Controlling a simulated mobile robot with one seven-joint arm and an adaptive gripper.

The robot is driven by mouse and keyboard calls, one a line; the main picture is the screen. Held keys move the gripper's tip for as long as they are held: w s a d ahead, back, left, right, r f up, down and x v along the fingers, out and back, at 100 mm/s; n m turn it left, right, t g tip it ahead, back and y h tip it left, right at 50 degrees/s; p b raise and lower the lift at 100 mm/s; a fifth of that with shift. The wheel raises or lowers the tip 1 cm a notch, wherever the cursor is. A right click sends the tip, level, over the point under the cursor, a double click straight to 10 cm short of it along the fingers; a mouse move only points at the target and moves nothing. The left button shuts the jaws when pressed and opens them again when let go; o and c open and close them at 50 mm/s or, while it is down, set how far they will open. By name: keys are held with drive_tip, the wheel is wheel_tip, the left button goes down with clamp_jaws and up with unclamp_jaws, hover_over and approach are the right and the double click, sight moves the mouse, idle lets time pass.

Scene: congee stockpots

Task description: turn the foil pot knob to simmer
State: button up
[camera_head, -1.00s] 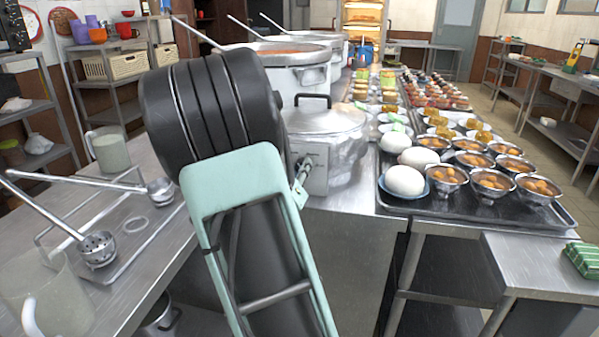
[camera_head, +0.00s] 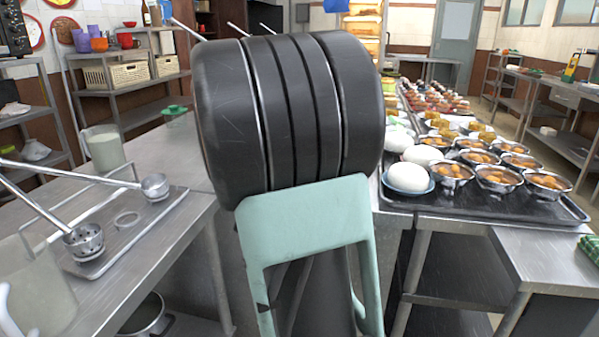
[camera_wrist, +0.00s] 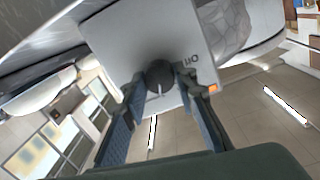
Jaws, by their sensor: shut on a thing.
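In the wrist view the round dark knob (camera_wrist: 159,72) sits on a pale grey panel (camera_wrist: 150,35). A thin light pointer line on it runs toward the bottom of the picture. My gripper (camera_wrist: 163,85) has its two blue-grey fingers on either side of the knob and is shut on it. Wrinkled silvery foil of the pot (camera_wrist: 222,25) shows beside the panel. A dark mark and a small orange light (camera_wrist: 213,88) are on the panel's edge. In the head view my arm hides the foil pot, the knob and my gripper.
In the head view a black tray (camera_head: 460,205) with white buns and several metal bowls (camera_head: 497,177) of food is right of my arm. At left, ladles lie on a metal tray (camera_head: 105,250) near a pitcher (camera_head: 104,148). A counter (camera_head: 545,250) stands at front right.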

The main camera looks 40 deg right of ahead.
drive_tip(key=shift+f+m+b, duration=0.1)
drive_tip(key=shift+m+b, duration=0.35)
drive_tip(key=shift+m, duration=0.15)
drive_tip(key=o, duration=1.2)
drive_tip(key=shift+c, duration=0.2)
drive_tip(key=v, duration=0.7)
drive_tip(key=shift+s+a, duration=0.2)
